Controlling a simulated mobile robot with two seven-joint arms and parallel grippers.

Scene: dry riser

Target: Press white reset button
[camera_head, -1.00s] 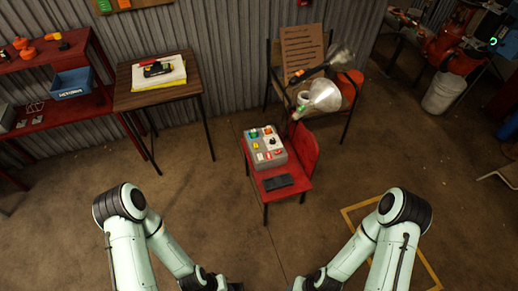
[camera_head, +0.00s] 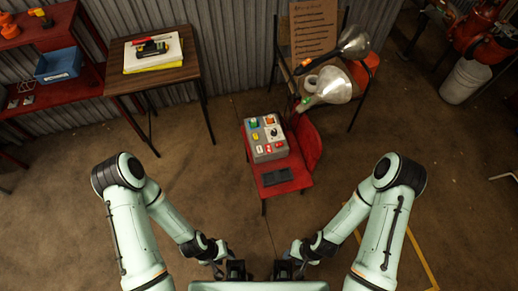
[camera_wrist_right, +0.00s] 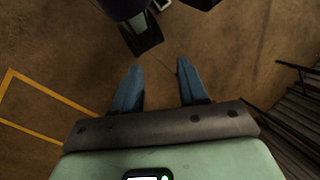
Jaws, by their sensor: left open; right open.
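A grey control box (camera_head: 271,157) with several coloured buttons and switches sits on a red chair (camera_head: 312,146) in the middle of the head view. White patches show on its top, but the buttons are too small to tell which is the white reset button. My left gripper (camera_head: 228,270) and my right gripper (camera_head: 293,270) are low in the head view, in front of the chair and apart from the box. In the right wrist view my right gripper (camera_wrist_right: 158,85) has its two blue fingers spread, with nothing between them. The box is not visible there.
A black flat item (camera_head: 276,176) lies on the chair seat by the box. A wooden table (camera_head: 190,78) stands behind left, beside red shelves (camera_head: 88,92). Floor around the chair is clear.

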